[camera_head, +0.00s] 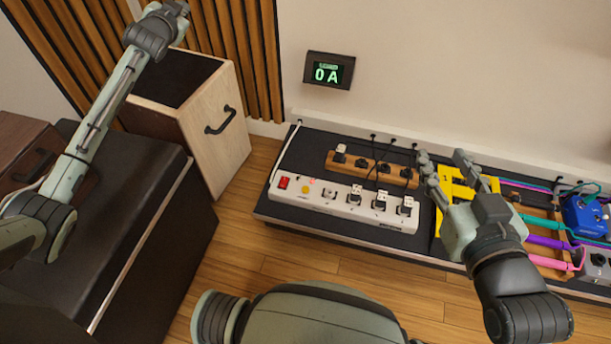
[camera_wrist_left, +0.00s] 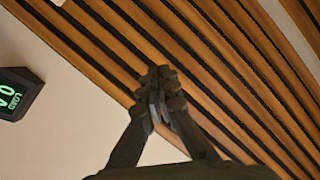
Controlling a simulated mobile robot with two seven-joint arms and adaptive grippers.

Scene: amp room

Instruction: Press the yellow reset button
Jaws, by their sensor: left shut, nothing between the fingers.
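The yellow reset button (camera_head: 306,189) is a small round button near the left end of a white power strip (camera_head: 338,213), beside a red switch (camera_head: 283,183). Nothing covers it in the head view. My left arm reaches up along the left side, far from the strip. Its left gripper (camera_wrist_left: 161,88) shows in the left wrist view with fingertips together and empty, in front of the wood slats.
Several plugs sit in the strip. A wooden socket block (camera_head: 345,168) with cables lies behind it. Pedals, including a blue one (camera_head: 585,216), stand at right. A black case (camera_head: 120,215) and wooden box (camera_head: 205,130) stand at left.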

